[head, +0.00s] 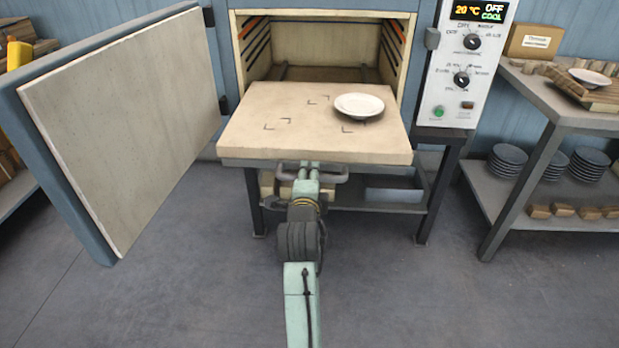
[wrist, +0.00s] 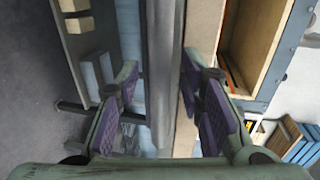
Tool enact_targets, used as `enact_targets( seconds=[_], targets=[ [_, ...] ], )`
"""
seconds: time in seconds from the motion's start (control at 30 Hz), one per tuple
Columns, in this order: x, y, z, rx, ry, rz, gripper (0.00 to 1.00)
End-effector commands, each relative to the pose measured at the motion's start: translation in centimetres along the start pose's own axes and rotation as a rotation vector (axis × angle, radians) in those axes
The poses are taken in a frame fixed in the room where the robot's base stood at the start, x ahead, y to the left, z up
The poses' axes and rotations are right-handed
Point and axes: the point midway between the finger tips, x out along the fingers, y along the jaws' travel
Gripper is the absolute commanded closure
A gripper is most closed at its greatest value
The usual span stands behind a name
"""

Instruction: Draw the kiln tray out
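The kiln tray (head: 250,140) is a thick beige slab that sticks far out of the open kiln chamber (head: 330,48). It looks level, and a white plate (head: 359,104) lies on its right half, off the black corner marks. A grey bar handle (head: 338,172) runs along its front edge. My gripper (head: 310,168) is at this handle, from the front. In the wrist view the purple-padded fingers (wrist: 161,70) stand apart on either side of the grey bar (wrist: 164,110), with a narrow gap visible at the left finger. The handle's middle is hidden by my gripper in the head view.
The kiln door (head: 125,125) stands open at the left. A control panel (head: 465,65) at the right reads 20 °C, OFF, COOL. A bench (head: 545,95) with stacked dark plates is farther right. A stand (head: 427,205) is below the kiln. The floor in front is clear.

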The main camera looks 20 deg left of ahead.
Motion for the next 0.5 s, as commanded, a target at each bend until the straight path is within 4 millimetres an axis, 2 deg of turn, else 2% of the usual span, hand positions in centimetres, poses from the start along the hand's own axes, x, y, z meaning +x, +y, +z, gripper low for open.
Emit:
enact_targets(
  seconds=[0.17, 0.27, 0.5],
  targets=[
    [-0.1, 0.0, 0.0, 0.0, 0.0, -0.001, 0.65],
    [-1.0, -0.1, 0.0, 0.0, 0.0, -0.002, 0.65],
    [-5.0, 0.0, 0.0, 0.0, -0.002, -0.002, 0.65]
  ],
)
